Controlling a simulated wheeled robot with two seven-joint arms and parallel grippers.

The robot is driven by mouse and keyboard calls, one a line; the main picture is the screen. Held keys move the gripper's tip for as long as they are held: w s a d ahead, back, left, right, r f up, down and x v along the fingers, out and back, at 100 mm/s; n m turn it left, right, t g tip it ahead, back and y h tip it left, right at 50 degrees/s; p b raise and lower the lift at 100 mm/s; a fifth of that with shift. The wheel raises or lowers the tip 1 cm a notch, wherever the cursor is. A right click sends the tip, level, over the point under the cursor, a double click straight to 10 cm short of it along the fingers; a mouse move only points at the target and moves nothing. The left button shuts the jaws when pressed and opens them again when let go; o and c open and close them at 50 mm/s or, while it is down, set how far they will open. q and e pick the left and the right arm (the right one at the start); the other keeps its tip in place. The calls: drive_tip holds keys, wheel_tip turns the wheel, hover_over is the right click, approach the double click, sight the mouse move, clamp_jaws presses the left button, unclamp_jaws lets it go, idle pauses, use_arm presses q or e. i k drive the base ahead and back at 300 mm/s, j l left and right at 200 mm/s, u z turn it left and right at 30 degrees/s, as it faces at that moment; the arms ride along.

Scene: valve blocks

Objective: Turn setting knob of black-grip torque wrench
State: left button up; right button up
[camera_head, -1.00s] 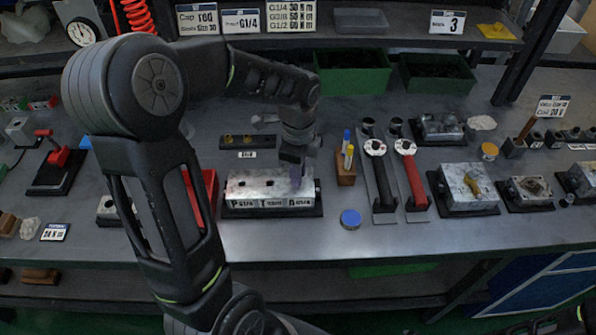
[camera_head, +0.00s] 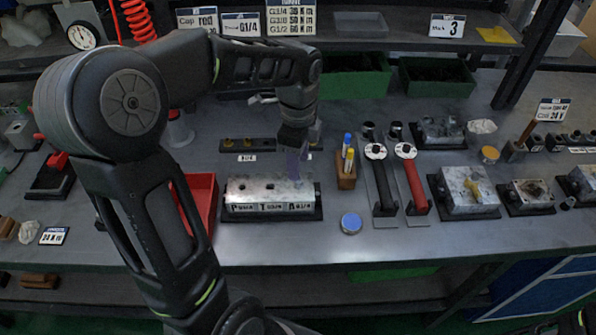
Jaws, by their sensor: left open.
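The black-grip torque wrench (camera_head: 383,190) lies in its holder on the bench, right of centre, with a round white dial-like part above its dark grip. Its setting knob is too small to make out. A red-grip torque wrench (camera_head: 412,180) lies beside it on the right. My left gripper (camera_head: 297,172) points down over the back of the silver valve block (camera_head: 262,190), left of both wrenches and apart from them. Its purplish fingers are open, and I see nothing held in them.
A wooden holder with blue and yellow pens (camera_head: 346,178) stands between my left gripper and the wrenches. A blue round cap (camera_head: 351,222) lies in front. A red tray (camera_head: 201,195) is partly behind my left arm. More valve blocks (camera_head: 466,187) stand to the right.

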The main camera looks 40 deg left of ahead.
sight(375, 148)
drive_tip(key=k, duration=1)
